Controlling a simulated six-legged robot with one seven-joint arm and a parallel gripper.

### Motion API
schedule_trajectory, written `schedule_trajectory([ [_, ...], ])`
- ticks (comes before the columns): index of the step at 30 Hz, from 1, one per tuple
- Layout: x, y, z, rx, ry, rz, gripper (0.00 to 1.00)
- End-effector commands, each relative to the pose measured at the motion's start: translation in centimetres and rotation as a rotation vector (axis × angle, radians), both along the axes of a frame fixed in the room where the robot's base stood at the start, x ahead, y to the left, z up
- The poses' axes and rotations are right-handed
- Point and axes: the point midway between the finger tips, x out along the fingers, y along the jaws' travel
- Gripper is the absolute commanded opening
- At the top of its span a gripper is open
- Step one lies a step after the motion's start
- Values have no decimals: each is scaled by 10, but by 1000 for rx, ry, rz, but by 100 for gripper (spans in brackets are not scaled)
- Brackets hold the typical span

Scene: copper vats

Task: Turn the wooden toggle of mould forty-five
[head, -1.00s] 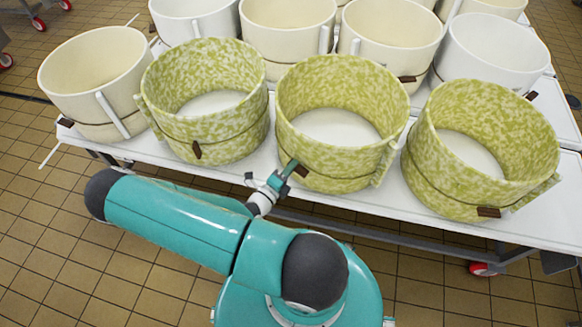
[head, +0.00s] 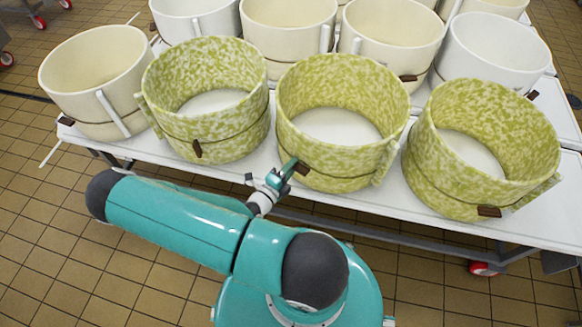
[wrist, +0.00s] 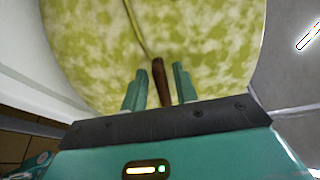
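The mottled green mould (head: 335,165) in the middle of the front row has a dark wooden toggle (head: 301,168) low on its near wall, on a thin cord. My gripper (head: 291,167) is at this toggle. In the wrist view the toggle (wrist: 160,82) stands between the two teal fingers of my gripper (wrist: 160,88), with a narrow gap on each side. The fingers are open around it and do not appear to touch it. The cord runs from the toggle along the mould wall (wrist: 205,50). No number is readable on any mould.
Similar green moulds stand left (head: 205,100) and right (head: 480,150) on the white table (head: 405,205), each with its own toggle. Several cream and white moulds stand behind and left.

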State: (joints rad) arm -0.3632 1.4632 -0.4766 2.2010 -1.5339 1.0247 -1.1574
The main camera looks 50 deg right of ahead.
Motion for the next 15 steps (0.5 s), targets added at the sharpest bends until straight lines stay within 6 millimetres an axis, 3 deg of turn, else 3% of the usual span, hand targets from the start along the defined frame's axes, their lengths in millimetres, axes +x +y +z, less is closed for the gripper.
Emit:
schedule_trajectory([
  [10,0,2,0,0,-1,0,34],
  [15,0,20,0,1,-1,2,34],
])
